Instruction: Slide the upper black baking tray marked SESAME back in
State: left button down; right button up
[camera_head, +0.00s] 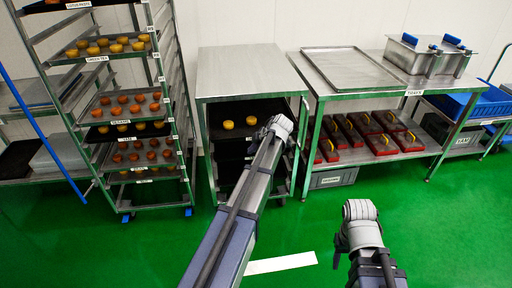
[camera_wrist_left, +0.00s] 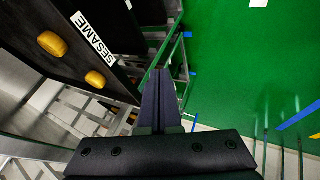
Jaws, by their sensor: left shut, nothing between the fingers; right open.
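The upper black baking tray (camera_head: 225,133) is in the low steel-topped cabinet in the middle of the head view, with round yellow pieces on it. In the left wrist view the black tray (camera_wrist_left: 65,70) carries a white SESAME label (camera_wrist_left: 92,38) along its front edge. My left gripper (camera_head: 282,125) is at the cabinet's right front side, its fingers hidden by the wrist. In the left wrist view the left gripper (camera_wrist_left: 160,85) is shut and empty, just beside the labelled edge; I cannot tell whether it touches. My right gripper (camera_head: 360,209) is open, low over the floor, away from the tray.
More dark shelves or trays (camera_head: 229,174) lie below in the cabinet. A tall rack (camera_head: 105,143) with several bun trays stands left. A steel table (camera_head: 350,88) with red boxes (camera_head: 383,143) on its lower shelf stands right. The green floor (camera_head: 430,235) in front is mostly clear.

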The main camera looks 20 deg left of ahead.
pick_arm(q)
jog(key=p+v, duration=0.7)
jog(key=v, duration=0.3)
pick_arm(e)
notch_tip(320, 180, up, 8)
